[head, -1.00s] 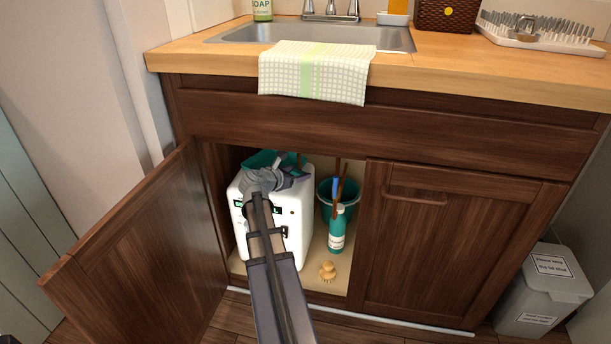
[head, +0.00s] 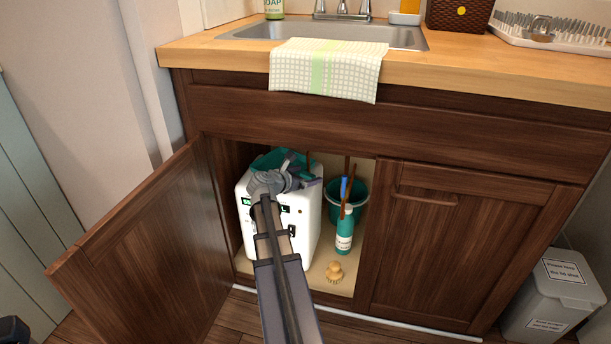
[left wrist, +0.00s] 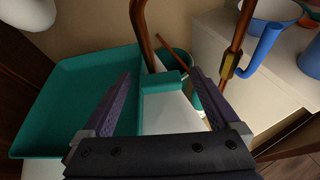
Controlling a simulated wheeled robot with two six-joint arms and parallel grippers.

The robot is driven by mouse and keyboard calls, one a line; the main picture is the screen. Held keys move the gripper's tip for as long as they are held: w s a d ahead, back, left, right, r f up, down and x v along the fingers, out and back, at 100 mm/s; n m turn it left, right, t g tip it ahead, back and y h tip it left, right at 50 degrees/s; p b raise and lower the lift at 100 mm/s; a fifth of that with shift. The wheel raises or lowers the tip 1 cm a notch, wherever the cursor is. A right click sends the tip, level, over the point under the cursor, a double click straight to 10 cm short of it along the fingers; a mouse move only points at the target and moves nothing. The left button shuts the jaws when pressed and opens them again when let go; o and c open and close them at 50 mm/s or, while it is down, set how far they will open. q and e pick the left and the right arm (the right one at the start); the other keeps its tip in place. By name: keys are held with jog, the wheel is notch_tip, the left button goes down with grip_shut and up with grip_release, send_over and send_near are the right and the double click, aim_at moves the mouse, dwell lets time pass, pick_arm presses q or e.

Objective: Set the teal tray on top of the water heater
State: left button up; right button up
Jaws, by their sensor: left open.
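The white water heater (head: 309,226) stands inside the open cupboard under the sink. The teal tray (head: 264,160) lies on its top, partly hidden behind my left gripper in the head view. In the left wrist view the tray (left wrist: 62,100) fills the left side, and its raised teal edge piece (left wrist: 163,82) lies between my fingers. My left gripper (left wrist: 162,76) is open, with one finger over the tray and the other beyond the edge piece; I cannot tell if they touch it. It also shows low over the heater in the head view (head: 294,172). My right gripper is not in view.
A teal bucket (head: 361,196), a teal bottle (head: 345,232) and a small brush (head: 335,272) stand right of the heater. A copper pipe (left wrist: 143,35) and a blue valve handle (left wrist: 262,50) rise near the gripper. The open cupboard door (head: 150,245) flanks my arm on the left.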

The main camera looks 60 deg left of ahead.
pick_arm(q)
jog(key=shift+s+r, duration=0.1)
jog(key=shift+r, duration=0.2)
jog(key=p+v, duration=0.4)
jog(key=v, duration=0.7)
jog(key=shift+s+d+p, duration=0.25)
jog(key=shift+s+p, duration=0.05)
jog(key=shift+p, duration=0.05)
jog(key=shift+o, duration=0.4)
